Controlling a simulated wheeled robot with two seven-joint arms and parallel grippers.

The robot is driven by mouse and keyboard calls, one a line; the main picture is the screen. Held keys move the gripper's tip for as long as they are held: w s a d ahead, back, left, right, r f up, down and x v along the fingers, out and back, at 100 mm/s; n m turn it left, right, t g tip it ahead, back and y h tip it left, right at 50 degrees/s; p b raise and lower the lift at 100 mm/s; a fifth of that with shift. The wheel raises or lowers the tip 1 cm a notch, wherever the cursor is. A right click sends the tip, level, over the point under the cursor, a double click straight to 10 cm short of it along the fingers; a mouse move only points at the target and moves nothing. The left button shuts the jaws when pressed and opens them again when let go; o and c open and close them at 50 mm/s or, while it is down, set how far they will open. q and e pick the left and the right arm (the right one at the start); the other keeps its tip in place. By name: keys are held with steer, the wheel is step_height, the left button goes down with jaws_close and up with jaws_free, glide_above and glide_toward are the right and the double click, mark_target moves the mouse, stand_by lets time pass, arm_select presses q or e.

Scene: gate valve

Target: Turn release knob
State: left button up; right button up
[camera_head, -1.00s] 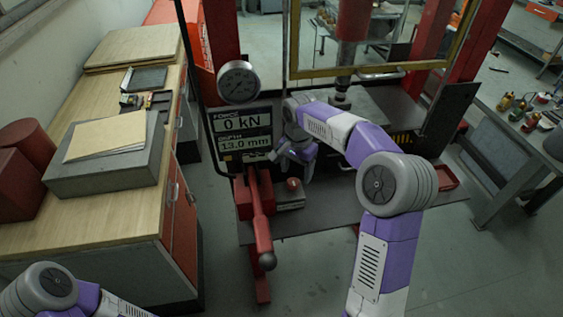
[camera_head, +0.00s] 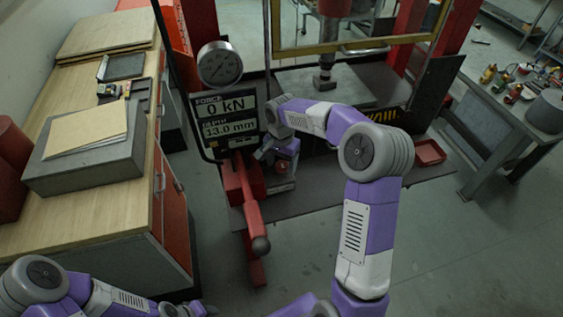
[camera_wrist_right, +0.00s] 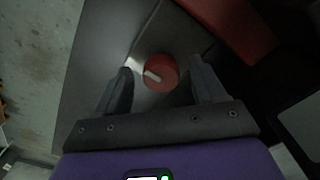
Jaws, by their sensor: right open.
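The release knob is a red round cap with a pale pointer mark; it lies between the open fingers in the right wrist view (camera_wrist_right: 164,70). In the head view it is a small red spot (camera_head: 281,168) beside the press's red lever, partly covered by my gripper. My right gripper (camera_wrist_right: 162,78) is open and reaches toward the knob, one finger on each side; I cannot tell if they touch it. In the head view the right gripper (camera_head: 268,155) is small and partly hidden by its own wrist. My left gripper (camera_head: 192,309) is cut off at the bottom edge.
The press's red lever (camera_head: 246,205) sticks out close to the right gripper. A display (camera_head: 226,120) reads 0 kN and 13.0 mm below a round gauge (camera_head: 219,64). A wooden workbench (camera_head: 85,217) stands left, a bench with bottles (camera_head: 520,125) right.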

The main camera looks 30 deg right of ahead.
steer(key=shift+c, duration=0.5)
steer(key=c, duration=1)
steer(key=shift+o, duration=0.2)
